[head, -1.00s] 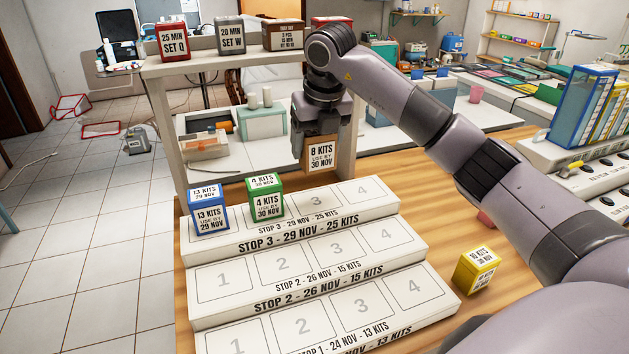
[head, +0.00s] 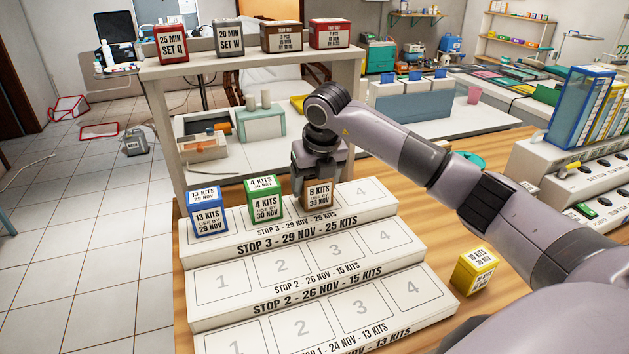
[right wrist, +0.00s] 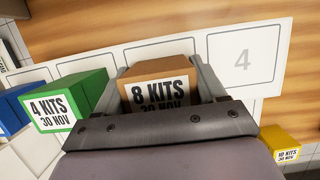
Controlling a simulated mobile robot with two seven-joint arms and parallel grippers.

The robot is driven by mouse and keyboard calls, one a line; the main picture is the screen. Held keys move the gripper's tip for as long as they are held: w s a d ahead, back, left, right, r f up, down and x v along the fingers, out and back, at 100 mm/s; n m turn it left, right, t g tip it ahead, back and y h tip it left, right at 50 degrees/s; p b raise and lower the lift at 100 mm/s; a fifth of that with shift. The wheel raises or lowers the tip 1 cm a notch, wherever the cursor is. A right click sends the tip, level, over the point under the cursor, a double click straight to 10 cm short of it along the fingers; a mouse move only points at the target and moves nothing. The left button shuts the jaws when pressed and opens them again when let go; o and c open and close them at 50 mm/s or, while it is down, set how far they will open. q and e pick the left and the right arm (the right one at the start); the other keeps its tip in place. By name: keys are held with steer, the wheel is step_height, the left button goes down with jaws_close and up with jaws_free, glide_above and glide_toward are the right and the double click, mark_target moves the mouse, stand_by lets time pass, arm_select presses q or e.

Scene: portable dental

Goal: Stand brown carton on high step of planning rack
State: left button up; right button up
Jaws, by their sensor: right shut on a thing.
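The brown carton (head: 317,194), labelled 8 KITS USE BY 30 NOV, is upright at spot 3 of the high step of the planning rack (head: 345,210). My right gripper (head: 318,180) is shut on it from above. The right wrist view shows the brown carton (right wrist: 160,88) between the two fingers, with the bare spot 4 to its right. I cannot tell whether the carton's base touches the step. A green carton (head: 265,198) stands at spot 2 and a blue carton (head: 208,211) at spot 1. My left gripper is not in view.
A yellow carton (head: 475,271) stands on the wooden table right of the rack. The middle step (head: 310,275) and the visible low-step spots are bare. A shelf (head: 250,64) with several boxes stands behind the rack. A device with binders (head: 580,170) is at right.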

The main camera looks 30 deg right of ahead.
steer(key=o, duration=1.1)
steer(key=shift+c, duration=0.2)
steer(key=v, duration=1.2)
steer(key=shift+r, duration=0.1)
